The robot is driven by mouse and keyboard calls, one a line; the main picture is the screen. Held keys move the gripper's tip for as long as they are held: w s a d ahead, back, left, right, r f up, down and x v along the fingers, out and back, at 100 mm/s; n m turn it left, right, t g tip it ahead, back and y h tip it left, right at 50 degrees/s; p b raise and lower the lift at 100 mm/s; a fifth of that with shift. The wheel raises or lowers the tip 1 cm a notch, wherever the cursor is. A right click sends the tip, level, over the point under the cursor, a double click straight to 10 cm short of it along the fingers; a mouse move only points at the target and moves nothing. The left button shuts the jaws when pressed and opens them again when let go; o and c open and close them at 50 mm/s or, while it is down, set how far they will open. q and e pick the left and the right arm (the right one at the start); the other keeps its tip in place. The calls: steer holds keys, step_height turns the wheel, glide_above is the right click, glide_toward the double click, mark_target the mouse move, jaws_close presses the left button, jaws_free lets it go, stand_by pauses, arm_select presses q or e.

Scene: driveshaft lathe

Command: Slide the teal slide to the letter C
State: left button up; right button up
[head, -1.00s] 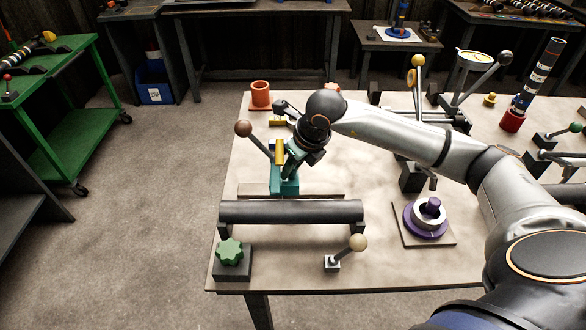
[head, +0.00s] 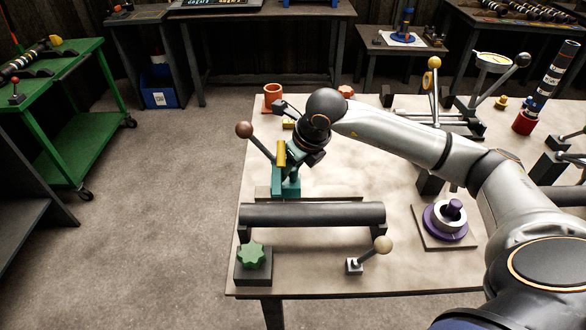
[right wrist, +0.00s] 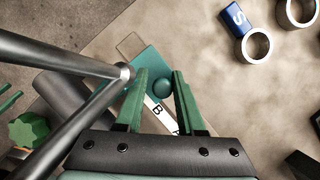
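The teal slide (head: 287,188) sits on its flat base (head: 335,194), left of the base's middle. In the right wrist view, the slide (right wrist: 153,58) carries a round teal knob (right wrist: 163,85). A white strip (right wrist: 168,120) beside it shows the letters B and A; I see no C. My right gripper (right wrist: 161,76) has its green fingers apart on either side of the knob. The right finger looks close to or against the knob; a small gap shows at the left. In the head view my right gripper (head: 291,172) is over the slide, its fingertips partly hidden. My left gripper is out of view.
A brown-ball lever (head: 244,130) stands up left of the gripper. A black bar (head: 312,214) lies in front of the slide, with a green knob (head: 251,255) and a cream-ball lever (head: 382,245) nearer. A purple ring stand (head: 448,217) is right.

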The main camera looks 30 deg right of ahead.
steer(key=o, duration=0.3)
steer(key=v, duration=1.2)
steer(key=shift+s+r+b, duration=0.1)
steer(key=shift+r+b, duration=0.1)
steer(key=shift+b, duration=0.1)
